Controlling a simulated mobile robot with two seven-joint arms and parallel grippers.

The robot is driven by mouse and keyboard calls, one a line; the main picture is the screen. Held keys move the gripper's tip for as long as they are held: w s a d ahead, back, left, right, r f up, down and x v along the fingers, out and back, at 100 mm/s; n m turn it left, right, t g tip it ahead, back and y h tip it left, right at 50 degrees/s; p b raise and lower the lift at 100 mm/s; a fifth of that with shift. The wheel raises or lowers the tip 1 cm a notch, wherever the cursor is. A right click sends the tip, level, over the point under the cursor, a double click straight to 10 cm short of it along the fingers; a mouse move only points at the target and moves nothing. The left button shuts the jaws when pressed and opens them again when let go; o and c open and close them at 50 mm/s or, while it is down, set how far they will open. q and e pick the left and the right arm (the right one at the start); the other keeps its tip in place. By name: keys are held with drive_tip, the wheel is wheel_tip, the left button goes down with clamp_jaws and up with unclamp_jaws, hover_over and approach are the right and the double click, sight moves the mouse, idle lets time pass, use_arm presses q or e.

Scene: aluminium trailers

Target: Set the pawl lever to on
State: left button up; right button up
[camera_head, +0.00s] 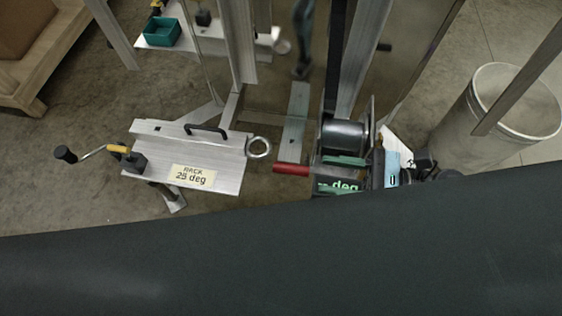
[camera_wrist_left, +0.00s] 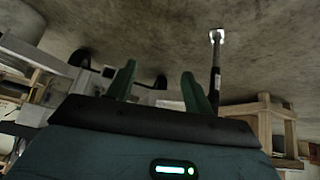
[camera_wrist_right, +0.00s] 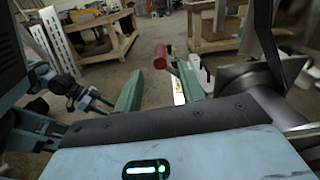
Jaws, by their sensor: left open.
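A lever with a red grip (camera_head: 291,169), which looks like the pawl lever, sticks out to the left of the winch drum (camera_head: 345,136) in the head view. Its red grip (camera_wrist_right: 160,57) also shows in the right wrist view, ahead of and between my fingers, not clearly touching either. No on or off mark is readable. My right gripper (camera_head: 340,174) is at the winch, its green fingers pointing left toward the lever. In the right wrist view its fingers (camera_wrist_right: 160,88) are apart. My left gripper (camera_wrist_left: 160,85) is open and empty, seen only in its wrist view.
A metal plate (camera_head: 228,180) with a "RACK 25 deg" label, a black handle and a ring stands left of the lever. A crank (camera_head: 66,154) juts from its left end. Upright aluminium posts (camera_head: 238,45) rise behind. A round bin (camera_head: 500,110) stands at the right.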

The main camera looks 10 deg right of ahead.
sight(303, 168)
use_arm(q)
drive_tip(key=shift+s+d+r, duration=0.1)
drive_tip(key=shift+d, duration=0.05)
use_arm(e)
drive_tip(key=p+x, duration=0.2)
drive_tip(key=x, duration=0.4)
drive_tip(key=shift+r, duration=0.2)
drive_tip(key=shift+w+a+f+p, duration=0.1)
drive_tip(key=shift+w+a+p, duration=0.15)
drive_tip(key=shift+a, duration=0.4)
use_arm(q)
drive_tip(key=r, duration=0.2)
drive_tip(key=shift+w+r, duration=0.35)
drive_tip(key=shift+w, duration=0.05)
use_arm(e)
drive_tip(key=shift+a, duration=0.15)
drive_tip(key=shift+f, duration=0.1)
drive_tip(key=shift+c, duration=0.2)
drive_tip(key=c, duration=0.7)
use_arm(q)
drive_tip(key=shift+w, duration=0.4)
use_arm(e)
clamp_jaws()
